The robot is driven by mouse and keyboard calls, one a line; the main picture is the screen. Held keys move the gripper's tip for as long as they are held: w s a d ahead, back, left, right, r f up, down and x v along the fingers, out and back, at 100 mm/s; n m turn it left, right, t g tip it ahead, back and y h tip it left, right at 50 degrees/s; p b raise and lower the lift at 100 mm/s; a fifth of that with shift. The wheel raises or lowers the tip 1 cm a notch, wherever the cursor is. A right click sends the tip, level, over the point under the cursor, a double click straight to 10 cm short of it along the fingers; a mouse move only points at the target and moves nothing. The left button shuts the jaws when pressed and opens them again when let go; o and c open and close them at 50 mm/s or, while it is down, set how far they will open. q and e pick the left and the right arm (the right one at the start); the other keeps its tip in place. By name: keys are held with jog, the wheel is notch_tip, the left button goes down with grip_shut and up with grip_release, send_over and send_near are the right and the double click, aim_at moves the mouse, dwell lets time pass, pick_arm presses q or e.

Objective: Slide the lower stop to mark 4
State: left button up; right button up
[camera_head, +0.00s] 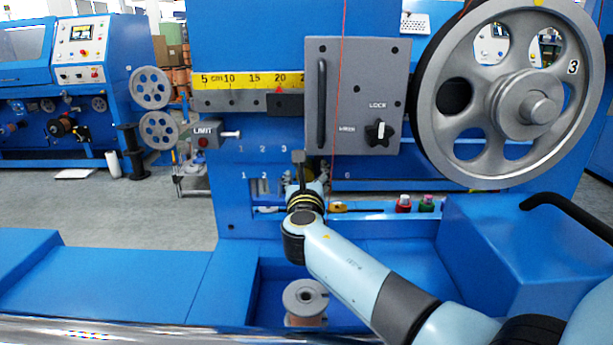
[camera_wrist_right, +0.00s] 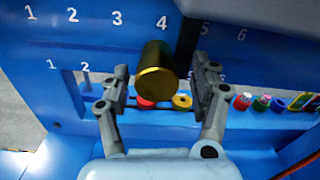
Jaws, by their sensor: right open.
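A brass cylindrical knob (camera_wrist_right: 155,72), which looks like the lower stop's knob, stands out from the blue panel (camera_wrist_right: 100,45). In the right wrist view its top overlaps the area just below the upper-row mark 4 (camera_wrist_right: 162,22). My right gripper (camera_wrist_right: 161,80) is open, one finger on each side of the knob, with gaps showing. In the head view the gripper (camera_head: 308,190) is mostly hidden behind my wrist, at the lower row of numbers. A grey block (camera_head: 298,157) with a dark stem shows just above it. My left gripper is not in view.
A grey plate (camera_head: 358,60) with a lock knob (camera_head: 378,132) hangs above, beside a large grey wheel (camera_head: 465,130). A thin red line (camera_head: 338,100) runs down near my wrist. Coloured spools (camera_wrist_right: 262,103) stand behind on the right. A grey spool (camera_head: 305,297) stands below my arm.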

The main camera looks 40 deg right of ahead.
jog(key=v, duration=1.2)
dwell(0.7)
